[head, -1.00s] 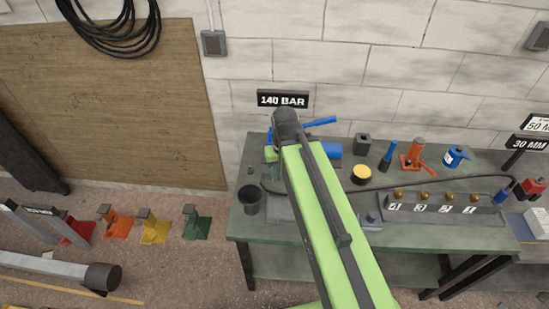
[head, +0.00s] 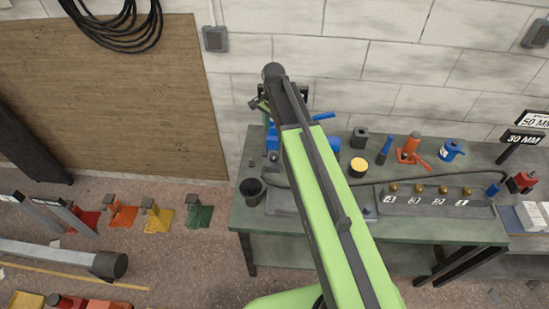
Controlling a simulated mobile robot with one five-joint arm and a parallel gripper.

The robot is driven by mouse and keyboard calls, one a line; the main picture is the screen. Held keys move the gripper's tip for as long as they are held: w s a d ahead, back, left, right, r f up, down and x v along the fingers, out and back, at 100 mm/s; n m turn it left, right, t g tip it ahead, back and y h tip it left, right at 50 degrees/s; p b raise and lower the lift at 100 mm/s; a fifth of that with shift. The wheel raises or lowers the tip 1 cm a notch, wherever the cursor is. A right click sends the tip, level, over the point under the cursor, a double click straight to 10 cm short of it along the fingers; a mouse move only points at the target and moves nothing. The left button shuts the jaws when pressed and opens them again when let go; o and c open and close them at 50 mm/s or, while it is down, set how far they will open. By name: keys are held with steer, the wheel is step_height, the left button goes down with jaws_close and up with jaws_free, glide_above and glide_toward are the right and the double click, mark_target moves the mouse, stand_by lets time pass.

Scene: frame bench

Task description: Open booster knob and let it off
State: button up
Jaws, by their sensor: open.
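A blue unit (head: 272,140), partly hidden behind my arm, stands at the left back of the green bench (head: 420,228). Its blue handle (head: 323,116) and blue cylinder (head: 334,144) show to the right of my arm. I cannot make out which part is the booster knob. A grey block with several brass knobs (head: 443,190) and numbered labels lies at the right of the bench. My gripper (head: 258,103) shows small at the end of my arm, above the blue unit, and is open. Its fingertips are hard to make out, and I see nothing held.
A dark cup (head: 252,190) stands at the bench's left edge. A yellow-topped can (head: 358,167), an orange jack (head: 410,150) and a blue can (head: 451,150) stand along the back. A dark hose (head: 440,179) crosses the bench. Coloured stands (head: 199,216) are on the floor at left.

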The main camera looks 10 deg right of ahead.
mark_target(274, 156)
step_height(274, 156, down, 14)
steer(key=b, duration=1.2)
steer(key=shift+f+b, duration=0.1)
steer(key=shift+b, duration=0.3)
jaws_close()
